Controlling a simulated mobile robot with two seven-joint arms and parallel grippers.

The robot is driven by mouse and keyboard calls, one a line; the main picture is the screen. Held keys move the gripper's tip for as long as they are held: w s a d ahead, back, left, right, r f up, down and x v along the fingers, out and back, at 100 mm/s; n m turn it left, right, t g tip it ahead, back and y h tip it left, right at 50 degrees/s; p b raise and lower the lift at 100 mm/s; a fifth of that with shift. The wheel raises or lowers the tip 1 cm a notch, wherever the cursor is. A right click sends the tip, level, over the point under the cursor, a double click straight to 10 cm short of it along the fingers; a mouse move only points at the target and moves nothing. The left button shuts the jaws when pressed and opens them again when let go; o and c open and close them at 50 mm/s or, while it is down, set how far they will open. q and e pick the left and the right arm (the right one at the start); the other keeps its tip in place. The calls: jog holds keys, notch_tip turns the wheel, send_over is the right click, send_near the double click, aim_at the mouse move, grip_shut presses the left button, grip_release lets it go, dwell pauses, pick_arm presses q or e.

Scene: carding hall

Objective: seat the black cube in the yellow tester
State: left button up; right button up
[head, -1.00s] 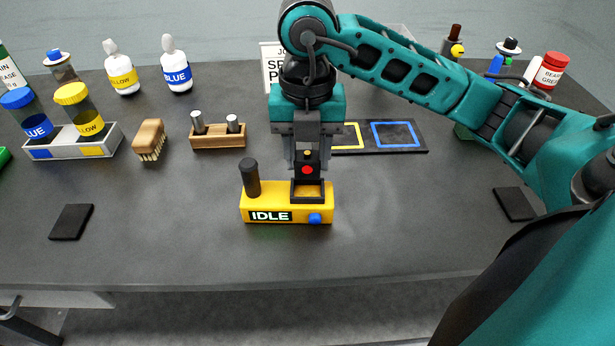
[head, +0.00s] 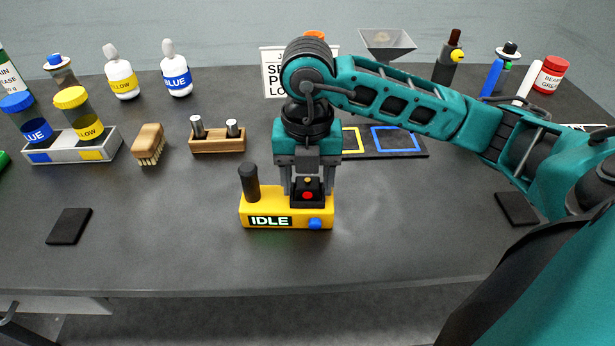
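The black cube (head: 307,187), with a red dot on its front face and a small yellow mark on top, sits down in the dark square socket of the yellow tester (head: 289,211). It looks level; the socket's front wall hides its lower part. The tester has a black upright handle, a blue button and a display reading IDLE. My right gripper (head: 308,184) points straight down over the socket. Its fingers stand apart on either side of the cube, with a gap showing, so it looks open. My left gripper is not in view.
Left of the tester are a wooden block with metal pins (head: 217,144), a brush (head: 149,143) and a tray with blue and yellow jars (head: 70,152). A mat with coloured squares (head: 415,150) lies behind right. Black pads lie at both sides. The front table is clear.

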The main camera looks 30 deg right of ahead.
aim_at(307, 183)
jog(key=shift+o, duration=0.7)
jog(key=shift+r, duration=0.1)
jog(key=shift+r, duration=0.2)
notch_tip(307, 183, up, 12)
jog(key=p, duration=0.2)
jog(key=shift+f, duration=0.1)
